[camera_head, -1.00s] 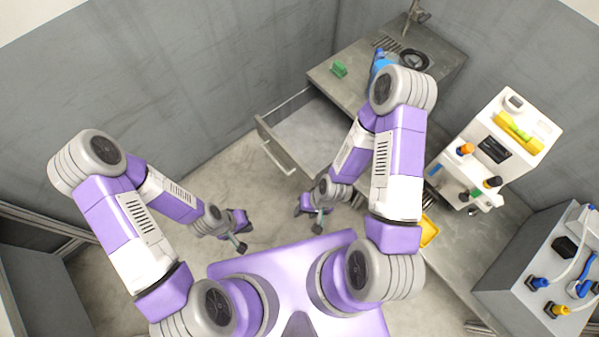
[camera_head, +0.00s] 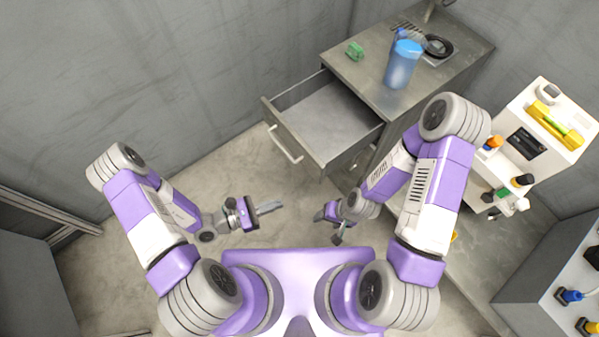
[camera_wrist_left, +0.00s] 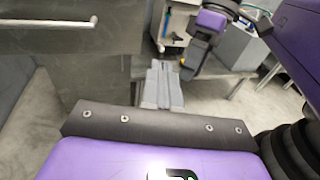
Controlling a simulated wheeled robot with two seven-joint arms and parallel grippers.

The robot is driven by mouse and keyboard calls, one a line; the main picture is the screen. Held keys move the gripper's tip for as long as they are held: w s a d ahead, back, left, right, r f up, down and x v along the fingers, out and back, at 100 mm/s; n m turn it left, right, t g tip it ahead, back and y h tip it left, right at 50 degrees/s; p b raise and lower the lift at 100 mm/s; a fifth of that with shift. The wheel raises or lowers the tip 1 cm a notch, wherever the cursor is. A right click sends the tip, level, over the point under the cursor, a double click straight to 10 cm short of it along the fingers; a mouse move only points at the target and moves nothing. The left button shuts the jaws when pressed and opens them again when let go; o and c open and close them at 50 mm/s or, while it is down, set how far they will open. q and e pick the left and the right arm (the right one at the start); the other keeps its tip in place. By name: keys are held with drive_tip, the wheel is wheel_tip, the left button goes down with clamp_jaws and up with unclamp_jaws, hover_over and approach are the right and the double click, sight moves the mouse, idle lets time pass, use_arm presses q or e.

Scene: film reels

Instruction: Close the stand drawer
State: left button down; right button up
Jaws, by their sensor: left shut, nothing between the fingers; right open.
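The stand drawer (camera_head: 322,118) is pulled out from the grey metal stand (camera_head: 372,84) and looks empty inside. Its bar handle (camera_head: 286,146) is on the front panel, and the handle also shows at the upper left of the left wrist view (camera_wrist_left: 48,23). My left gripper (camera_head: 270,207) is shut and empty, below and to the left of the drawer front, apart from it. Its closed fingers show in the left wrist view (camera_wrist_left: 163,85). My right gripper (camera_head: 328,225) is open and empty, below the drawer's near corner in the head view, not touching it.
Bare floor (camera_head: 215,175) lies left of the drawer.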

use_arm(q)
drive_tip(key=w+a+n+t+y, duration=0.1)
drive_tip(key=w+a+n+t, duration=0.2)
drive_tip(key=w+t, duration=0.1)
drive_tip(key=b, duration=0.3)
approach(307, 163)
drive_tip(key=shift+t+y, duration=0.3)
drive_tip(key=shift+t, duration=0.1)
drive_tip(key=x, duration=0.6)
drive_tip(key=shift+s+d+r, duration=0.2)
drive_tip(key=shift+s+r, duration=0.1)
drive_tip(key=shift+s, duration=0.1)
drive_tip(key=shift+w+d, duration=0.3)
drive_tip(key=shift+d, duration=0.1)
use_arm(e)
wheel_tip(307, 163, down, 4)
